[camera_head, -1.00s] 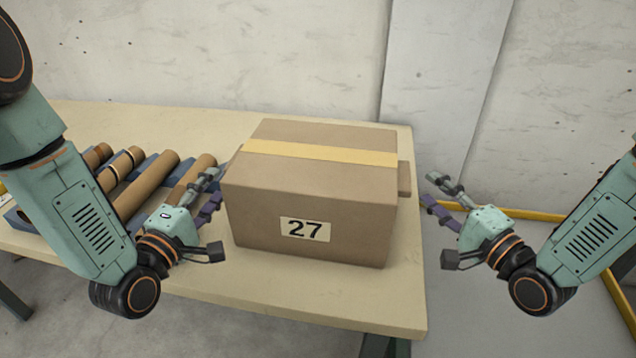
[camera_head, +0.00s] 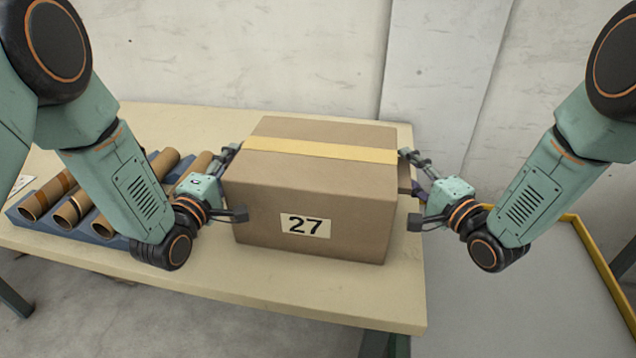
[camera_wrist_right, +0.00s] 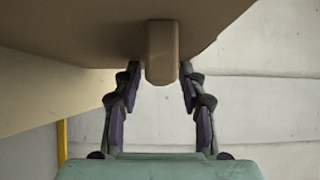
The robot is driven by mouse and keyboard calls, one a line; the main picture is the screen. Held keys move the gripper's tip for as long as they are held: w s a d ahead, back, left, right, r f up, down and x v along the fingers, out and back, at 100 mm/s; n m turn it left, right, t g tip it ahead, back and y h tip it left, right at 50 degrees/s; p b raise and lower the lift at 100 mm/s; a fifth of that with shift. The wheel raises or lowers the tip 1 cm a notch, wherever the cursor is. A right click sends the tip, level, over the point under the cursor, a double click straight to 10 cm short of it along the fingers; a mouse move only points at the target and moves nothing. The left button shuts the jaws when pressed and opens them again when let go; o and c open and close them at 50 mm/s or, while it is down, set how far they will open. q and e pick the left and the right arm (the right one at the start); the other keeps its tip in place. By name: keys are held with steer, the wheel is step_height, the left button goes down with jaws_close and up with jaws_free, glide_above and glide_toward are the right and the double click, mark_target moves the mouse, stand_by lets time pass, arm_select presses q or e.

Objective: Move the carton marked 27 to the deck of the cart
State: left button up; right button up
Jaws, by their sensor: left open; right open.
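The carton marked 27 (camera_head: 310,193) is a brown box with a yellow tape strip on top, standing on the table near its right end. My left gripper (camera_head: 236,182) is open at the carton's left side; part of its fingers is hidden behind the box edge. My right gripper (camera_head: 412,176) is open at the right side. In the right wrist view, a brown handle block (camera_wrist_right: 162,52) juts from the carton (camera_wrist_right: 60,25), and the tips of my right gripper (camera_wrist_right: 161,78) stand on either side of it, with gaps.
The pale table (camera_head: 290,292) holds a blue rack (camera_head: 95,233) with several brown tubes (camera_head: 73,209) to the left, under my left arm. A wall stands behind the table. To the right is a grey surface with a yellow edge (camera_head: 597,257).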

arm_select(q)
steer(key=shift+c, duration=0.5)
arm_select(e)
steer(key=shift+c, duration=0.5)
arm_select(q)
jaws_close()
arm_select(e)
jaws_close()
arm_select(q)
steer(key=shift+w+r, duration=0.1)
arm_select(e)
steer(key=shift+w+r, duration=0.1)
